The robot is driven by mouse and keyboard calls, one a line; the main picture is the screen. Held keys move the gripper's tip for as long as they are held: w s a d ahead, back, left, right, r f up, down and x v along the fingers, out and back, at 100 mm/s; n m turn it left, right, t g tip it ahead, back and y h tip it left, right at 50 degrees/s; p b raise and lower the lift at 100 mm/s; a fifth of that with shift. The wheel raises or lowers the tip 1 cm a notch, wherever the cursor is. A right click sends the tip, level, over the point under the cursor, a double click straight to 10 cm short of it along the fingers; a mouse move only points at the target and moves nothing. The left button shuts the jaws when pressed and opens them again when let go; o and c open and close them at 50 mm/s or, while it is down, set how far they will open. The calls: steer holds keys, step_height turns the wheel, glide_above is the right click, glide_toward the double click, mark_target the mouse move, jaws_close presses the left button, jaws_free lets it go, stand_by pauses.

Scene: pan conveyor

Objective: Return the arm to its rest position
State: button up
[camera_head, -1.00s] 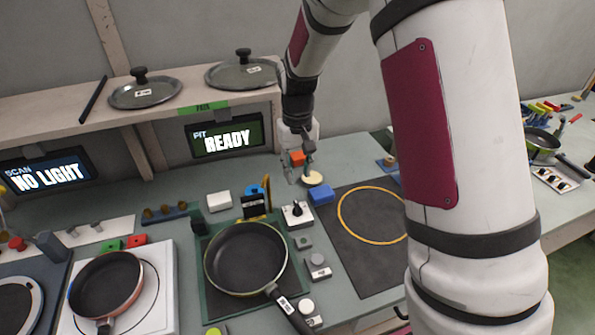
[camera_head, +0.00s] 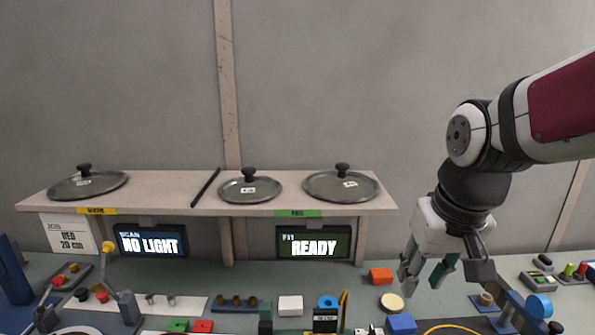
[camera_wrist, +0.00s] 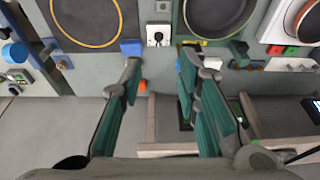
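My gripper (camera_head: 424,282) hangs at the right of the head view, above the green-grey bench, with its fingers pointing down. In the wrist view my gripper (camera_wrist: 160,62) shows two teal-padded fingers spread wide apart. Nothing is held between them. My arm comes in from the right edge of the head view and bends down at the elbow. An orange block (camera_head: 381,275) and a cream disc (camera_head: 391,302) lie on the bench left of the gripper, apart from it.
A shelf (camera_head: 290,207) holds several lids, including one lid (camera_head: 341,186) at its right. Screens below read NO LIGHT and READY. A blue block (camera_head: 402,324) sits low. The wrist view shows a dark pan (camera_wrist: 218,14) and a yellow-ringed mat (camera_wrist: 86,45).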

steer(key=s+r+t, duration=0.2)
steer(key=s, duration=1)
steer(key=shift+s+r, duration=0.15)
steer(key=shift+r, duration=0.1)
